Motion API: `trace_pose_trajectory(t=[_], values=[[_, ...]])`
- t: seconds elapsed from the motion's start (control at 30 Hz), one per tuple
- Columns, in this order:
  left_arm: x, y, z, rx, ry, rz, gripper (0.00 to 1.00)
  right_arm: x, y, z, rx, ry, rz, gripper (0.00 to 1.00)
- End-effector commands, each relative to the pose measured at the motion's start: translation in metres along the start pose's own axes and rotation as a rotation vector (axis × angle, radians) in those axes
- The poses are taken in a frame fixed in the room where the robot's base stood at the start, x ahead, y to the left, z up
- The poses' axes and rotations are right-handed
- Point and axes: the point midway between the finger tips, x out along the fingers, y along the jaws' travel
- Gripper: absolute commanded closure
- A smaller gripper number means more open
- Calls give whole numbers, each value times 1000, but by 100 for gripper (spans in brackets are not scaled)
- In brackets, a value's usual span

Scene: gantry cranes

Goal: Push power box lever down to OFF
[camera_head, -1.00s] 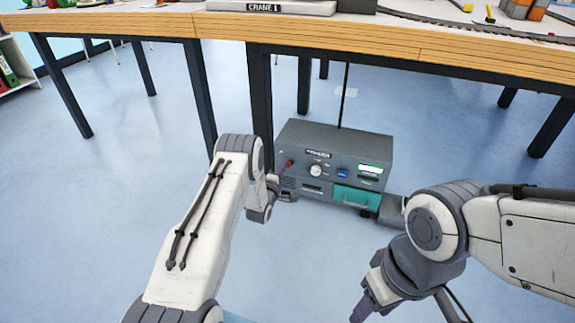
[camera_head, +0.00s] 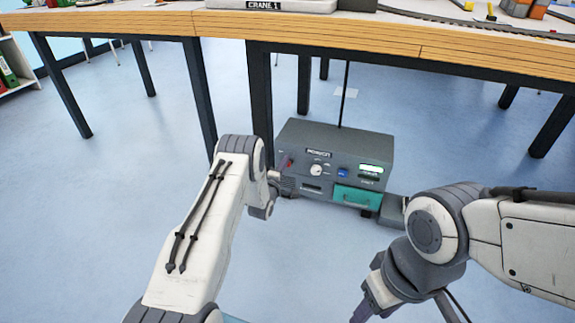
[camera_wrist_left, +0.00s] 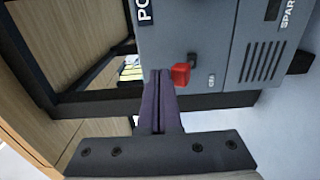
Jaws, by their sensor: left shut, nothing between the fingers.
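The grey power box (camera_head: 345,142) stands on the floor beneath the table. Its red lever (camera_head: 288,163) is at the left of its front panel. The box (camera_wrist_left: 205,30) appears turned sideways in the left wrist view, with the red lever (camera_wrist_left: 181,75) close up and a small label, seemingly OFF, to its right. My left gripper (camera_wrist_left: 160,75) is shut and empty, its purple fingertips just left of the lever; I cannot tell whether they touch. In the head view my left gripper (camera_head: 275,175) is small beside the box's front left. My right gripper (camera_head: 365,308) hangs low, away from the box.
The wooden table (camera_head: 330,35) with dark legs (camera_head: 259,95) spans above and behind the box. A teal drawer (camera_head: 357,197) is on the box's lower right front. My right forearm is close to the box's right side. Blue floor is clear in front.

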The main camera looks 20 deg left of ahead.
Motion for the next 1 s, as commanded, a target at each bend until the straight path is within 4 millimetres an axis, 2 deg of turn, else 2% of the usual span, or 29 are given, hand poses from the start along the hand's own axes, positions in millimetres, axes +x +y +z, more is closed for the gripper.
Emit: trace_pose_trajectory(t=[1.0], values=[[0,-44,0,0,0,-1,100,33,2,2,0,0,0,50]])
